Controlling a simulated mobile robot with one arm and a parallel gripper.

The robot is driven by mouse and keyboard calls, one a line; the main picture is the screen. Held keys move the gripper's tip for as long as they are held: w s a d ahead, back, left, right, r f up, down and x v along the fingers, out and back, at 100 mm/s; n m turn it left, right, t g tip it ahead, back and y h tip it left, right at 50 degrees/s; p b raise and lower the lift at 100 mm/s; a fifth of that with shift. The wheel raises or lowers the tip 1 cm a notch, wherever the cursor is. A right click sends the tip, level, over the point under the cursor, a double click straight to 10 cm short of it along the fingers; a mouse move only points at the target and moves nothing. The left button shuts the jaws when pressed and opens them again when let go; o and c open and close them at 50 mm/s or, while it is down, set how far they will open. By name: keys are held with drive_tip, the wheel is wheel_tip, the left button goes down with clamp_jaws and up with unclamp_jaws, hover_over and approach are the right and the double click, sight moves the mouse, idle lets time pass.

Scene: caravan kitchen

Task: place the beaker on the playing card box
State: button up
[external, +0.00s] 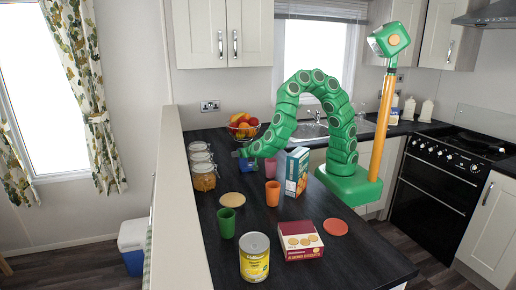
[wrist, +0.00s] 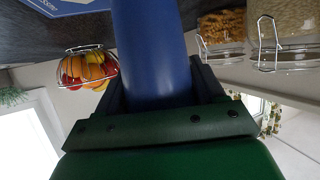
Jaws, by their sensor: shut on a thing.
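My gripper (external: 241,154) is shut on a blue beaker (wrist: 153,50), which fills the space between its jaws in the wrist view. In the external view the beaker (external: 248,164) shows small and partly hidden, near the fruit bowl. A flat blue panel with a white edge and lettering (wrist: 70,6) shows at the top left of the wrist view; I cannot tell whether it is the playing card box. No playing card box is clearly made out in the external view.
A fruit bowl (external: 243,126) and glass jars (external: 204,178) stand near my gripper. A tall carton (external: 297,172), orange cup (external: 272,194), green cup (external: 226,223), yellow can (external: 254,258) and biscuit box (external: 301,241) stand on the dark counter. Two round discs lie flat there.

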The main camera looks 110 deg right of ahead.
drive_tip(key=shift+f, duration=0.1)
drive_tip(key=o, duration=1)
drive_tip(key=shift+r, duration=0.2)
drive_tip(key=shift+v, duration=3.75)
